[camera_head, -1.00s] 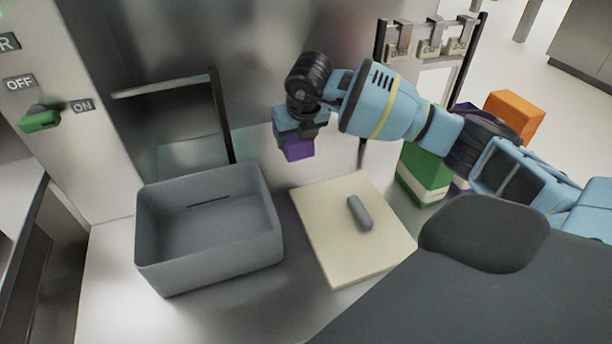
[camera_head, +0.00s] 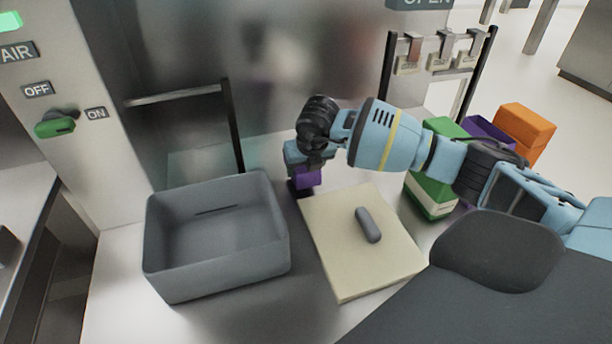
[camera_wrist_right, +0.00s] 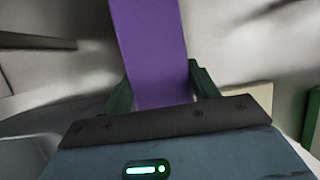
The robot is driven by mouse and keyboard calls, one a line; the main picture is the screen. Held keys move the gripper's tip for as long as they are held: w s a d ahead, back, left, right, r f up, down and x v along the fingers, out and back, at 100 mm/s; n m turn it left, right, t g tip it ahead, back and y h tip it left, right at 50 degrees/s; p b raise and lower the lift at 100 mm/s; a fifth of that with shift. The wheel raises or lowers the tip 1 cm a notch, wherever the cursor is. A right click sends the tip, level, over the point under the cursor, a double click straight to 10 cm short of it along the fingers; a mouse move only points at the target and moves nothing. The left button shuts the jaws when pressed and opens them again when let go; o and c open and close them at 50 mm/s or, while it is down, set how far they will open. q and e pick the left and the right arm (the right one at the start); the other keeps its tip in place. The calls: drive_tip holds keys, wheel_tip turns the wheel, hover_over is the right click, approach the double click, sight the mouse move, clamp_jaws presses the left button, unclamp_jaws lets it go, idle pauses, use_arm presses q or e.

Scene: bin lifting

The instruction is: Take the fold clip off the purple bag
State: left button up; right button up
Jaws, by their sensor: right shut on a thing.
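A purple container (camera_head: 487,131), which looks like the purple bag, stands at the back right between a green one and an orange one. My right arm partly covers it, and no clip can be made out on it. My right gripper (camera_head: 304,180) is low over the counter, between the grey bin and the cream board. It is shut on a small purple piece (camera_head: 307,177). In the right wrist view the purple piece (camera_wrist_right: 150,50) stands out between the dark green fingers. I cannot tell whether it is the fold clip. My left gripper is not in view.
The grey bin (camera_head: 217,284) is empty. The cream board (camera_head: 338,262) carries a grey rounded bar (camera_head: 368,225). The green container (camera_head: 428,197) and orange container (camera_head: 524,130) stand at right. A dark rack (camera_head: 386,75) with hanging tags stands behind. Bare counter lies in front of the bin.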

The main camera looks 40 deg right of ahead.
wheel_tip(320, 180, down, 4)
drive_tip(key=shift+r, duration=0.25)
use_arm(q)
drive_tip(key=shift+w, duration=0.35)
use_arm(e)
drive_tip(key=o, duration=1.1)
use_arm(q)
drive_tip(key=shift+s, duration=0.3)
use_arm(e)
drive_tip(key=shift+r, duration=0.1)
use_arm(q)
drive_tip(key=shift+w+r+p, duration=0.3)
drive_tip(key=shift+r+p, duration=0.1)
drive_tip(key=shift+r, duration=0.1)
use_arm(e)
drive_tip(key=v, duration=1.2)
